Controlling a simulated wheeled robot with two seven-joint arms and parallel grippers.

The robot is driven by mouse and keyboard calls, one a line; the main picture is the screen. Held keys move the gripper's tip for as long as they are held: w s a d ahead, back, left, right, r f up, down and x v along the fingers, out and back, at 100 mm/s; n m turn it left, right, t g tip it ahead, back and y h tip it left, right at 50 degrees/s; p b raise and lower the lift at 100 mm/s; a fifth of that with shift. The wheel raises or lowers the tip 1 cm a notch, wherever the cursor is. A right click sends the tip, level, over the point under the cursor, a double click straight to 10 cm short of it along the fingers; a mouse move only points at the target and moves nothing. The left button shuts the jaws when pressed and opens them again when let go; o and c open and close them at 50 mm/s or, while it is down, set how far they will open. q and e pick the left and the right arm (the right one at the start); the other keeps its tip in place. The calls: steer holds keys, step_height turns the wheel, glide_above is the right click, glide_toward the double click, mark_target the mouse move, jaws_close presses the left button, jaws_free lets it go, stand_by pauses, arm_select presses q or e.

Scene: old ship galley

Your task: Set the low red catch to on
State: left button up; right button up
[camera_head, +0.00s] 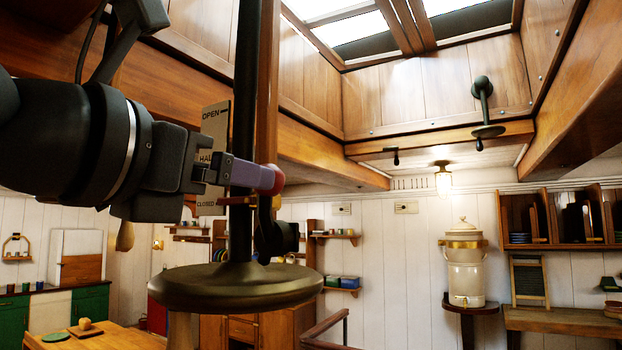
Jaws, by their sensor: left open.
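The red catch (272,179) shows as a small rounded red piece beside the dark vertical pole, just above a brass bracket (265,202). The gripper is open. The fingers overlap in this view, so I cannot tell whether they touch the catch or stand around it. A plate (213,135) behind the gripper reads OPEN and CLOSED, its middle word partly hidden. The catch's setting is not readable. My right gripper is not in view.
The dark pole (242,90) ends in a wide round disc (235,287) below the gripper. A wooden post stands close behind it. A white urn (464,265) stands on a far wall shelf. A wooden table (120,338) is low at the left.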

mark_target(278, 182)
arm_select(q)
steer(key=p+x, duration=0.5)
steer(key=x, duration=0.3)
steer(key=shift+w+d+r, duration=0.1)
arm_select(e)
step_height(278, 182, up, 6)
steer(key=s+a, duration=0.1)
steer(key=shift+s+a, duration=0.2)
arm_select(q)
steer(key=shift+c, duration=0.4)
steer(key=shift+w, duration=0.1)
jaws_close()
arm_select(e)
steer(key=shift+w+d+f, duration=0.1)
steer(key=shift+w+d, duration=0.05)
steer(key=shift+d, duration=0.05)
